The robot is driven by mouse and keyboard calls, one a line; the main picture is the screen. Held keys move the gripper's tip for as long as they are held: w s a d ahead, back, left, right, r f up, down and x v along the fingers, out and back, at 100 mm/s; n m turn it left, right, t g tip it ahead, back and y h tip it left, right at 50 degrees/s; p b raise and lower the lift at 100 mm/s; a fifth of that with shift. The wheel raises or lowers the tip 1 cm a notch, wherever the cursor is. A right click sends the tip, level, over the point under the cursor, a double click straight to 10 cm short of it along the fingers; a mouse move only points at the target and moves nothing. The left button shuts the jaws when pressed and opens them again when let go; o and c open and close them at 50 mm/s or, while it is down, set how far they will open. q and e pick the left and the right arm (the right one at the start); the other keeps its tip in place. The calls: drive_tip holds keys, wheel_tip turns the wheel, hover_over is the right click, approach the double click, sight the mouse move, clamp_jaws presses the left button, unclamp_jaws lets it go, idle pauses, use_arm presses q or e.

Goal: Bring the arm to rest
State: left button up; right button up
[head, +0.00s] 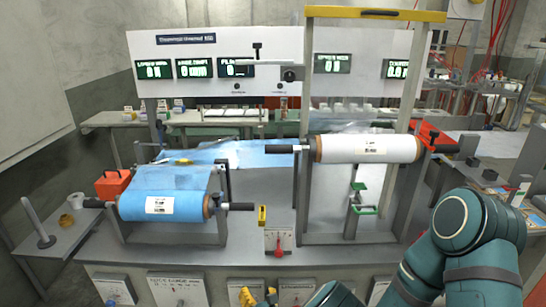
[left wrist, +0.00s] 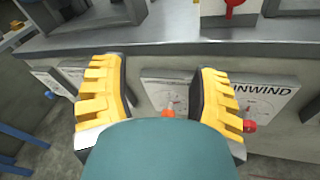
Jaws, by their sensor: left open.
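My left gripper (head: 259,294) shows at the bottom edge of the head view, with yellow fingertips in front of the machine's front face. In the left wrist view the same gripper (left wrist: 160,72) has its two yellow-padded fingers wide apart with nothing between them. Beyond the fingers is a front panel with a dial and a red knob (left wrist: 168,114). A teal arm link of mine (head: 470,235) fills the lower right of the head view. My right gripper is not in view.
A blue film roll (head: 185,206) lies on the left stand and a white roll (head: 340,149) on the right frame. A red-handled switch (head: 279,247) stands near the bench's front edge. An upright post (head: 37,222) stands at left. Dial panels (head: 178,290) line the front.

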use_arm(q)
drive_tip(key=s+a+f+n+g+y, duration=0.4)
drive_tip(key=s+a+f+n+g, duration=0.3)
drive_tip(key=s+a+n+g, duration=0.5)
drive_tip(key=s+d+f+n+g+h, duration=0.25)
drive_tip(key=s+n+g+h, duration=0.55)
drive_tip(key=s, duration=0.7)
drive_tip(key=s+d+r+n+h, duration=0.1)
drive_tip(key=s+d+n+h, duration=0.1)
drive_tip(key=d+n, duration=0.35)
drive_tip(key=w+a+r+n+t+h, duration=0.1)
drive_tip(key=w+r+n+t+h, duration=0.2)
drive_tip(key=n, duration=1)
wheel_tip(320, 180, up, 3)
drive_tip(key=w+t, duration=0.2)
drive_tip(key=shift+w+a+f+t, duration=0.2)
drive_tip(key=shift+w+a+t, duration=0.15)
drive_tip(key=shift+w+t, duration=0.05)
